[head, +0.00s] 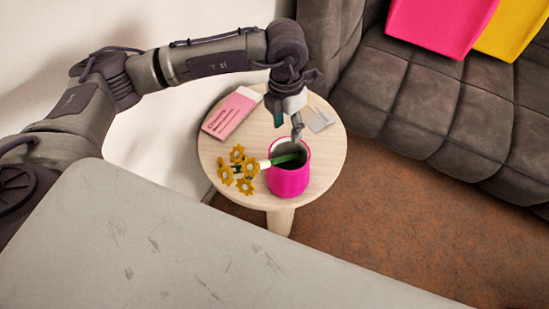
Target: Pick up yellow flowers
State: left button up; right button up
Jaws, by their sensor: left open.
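The yellow flowers (238,170) are a small bunch with green stems. They lean out over the left rim of a pink ribbed pot (289,178), with a white band and green part reaching into it. The pot stands upright on a round wooden side table (325,172). My left gripper (289,125) is open and points down just above the far rim of the pot, to the right of the flower heads. It holds nothing that I can see. My right gripper does not show.
A pink box or book (231,113) and a small grey card (319,118) lie at the back of the table. A dark tufted sofa (440,110) with pink (440,22) and yellow (512,30) cushions stands right. A scratched pale surface (150,240) fills the lower left.

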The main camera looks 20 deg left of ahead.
aim_at(288, 155)
pick_arm(q)
jog(key=f, duration=0.8)
jog(key=shift+s+d, duration=0.1)
jog(key=shift+d, duration=0.15)
jog(key=shift+d+f+p, duration=0.15)
jog(key=shift+f+p, duration=0.2)
jog(key=shift+f, duration=2.7)
jog(key=shift+c, duration=0.2)
grip_shut()
